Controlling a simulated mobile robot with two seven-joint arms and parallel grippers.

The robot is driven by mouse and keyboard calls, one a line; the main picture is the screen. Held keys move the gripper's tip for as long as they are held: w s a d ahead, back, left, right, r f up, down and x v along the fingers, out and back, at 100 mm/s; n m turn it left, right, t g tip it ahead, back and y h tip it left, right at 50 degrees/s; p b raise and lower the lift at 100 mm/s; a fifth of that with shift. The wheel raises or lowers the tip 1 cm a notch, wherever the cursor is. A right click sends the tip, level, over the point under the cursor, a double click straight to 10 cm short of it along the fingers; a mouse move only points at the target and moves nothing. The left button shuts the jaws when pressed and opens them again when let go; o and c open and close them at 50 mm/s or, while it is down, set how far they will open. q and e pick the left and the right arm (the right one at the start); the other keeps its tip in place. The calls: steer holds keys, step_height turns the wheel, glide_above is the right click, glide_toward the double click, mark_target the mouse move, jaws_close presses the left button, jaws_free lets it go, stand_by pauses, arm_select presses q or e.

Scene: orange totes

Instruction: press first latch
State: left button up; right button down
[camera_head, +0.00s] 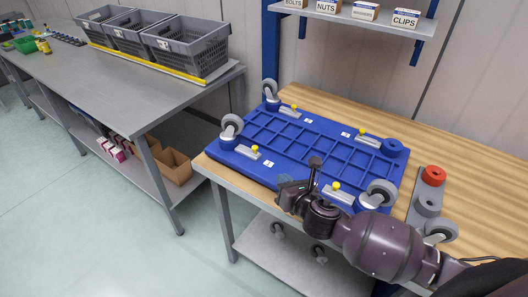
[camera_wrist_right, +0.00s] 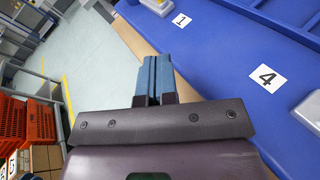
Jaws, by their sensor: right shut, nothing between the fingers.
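A blue dolly (camera_head: 312,150) lies upside down on the wooden table, with grey latches that carry yellow knobs. The latch by label 1 (camera_head: 247,152) is at its left front; label 1 also shows in the right wrist view (camera_wrist_right: 181,20). Another latch (camera_head: 337,194) is at the front right, beside my right arm; label 4 (camera_wrist_right: 268,78) shows in the right wrist view. My right gripper (camera_head: 284,182) is over the dolly's front edge, right of the label 1 latch and apart from it. Its blue fingers (camera_wrist_right: 155,65) are shut and empty. My left gripper is not in view.
Grey casters stand on the dolly's corners, one (camera_head: 231,127) close to the label 1 latch. A grey bracket with a red wheel part (camera_head: 433,175) lies at right. Grey crates (camera_head: 190,47) stand on the left bench.

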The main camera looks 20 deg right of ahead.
mark_target(256, 149)
steer(key=n, duration=0.1)
steer(key=w+r+n, duration=0.1)
steer(key=n, duration=0.1)
steer(key=shift+w+d+r+y, duration=0.15)
steer(key=shift+d+y, duration=0.05)
steer(key=shift+y, duration=0.1)
steer(key=x, duration=1.4)
steer(key=shift+r, duration=0.2)
steer(key=shift+w, duration=0.15)
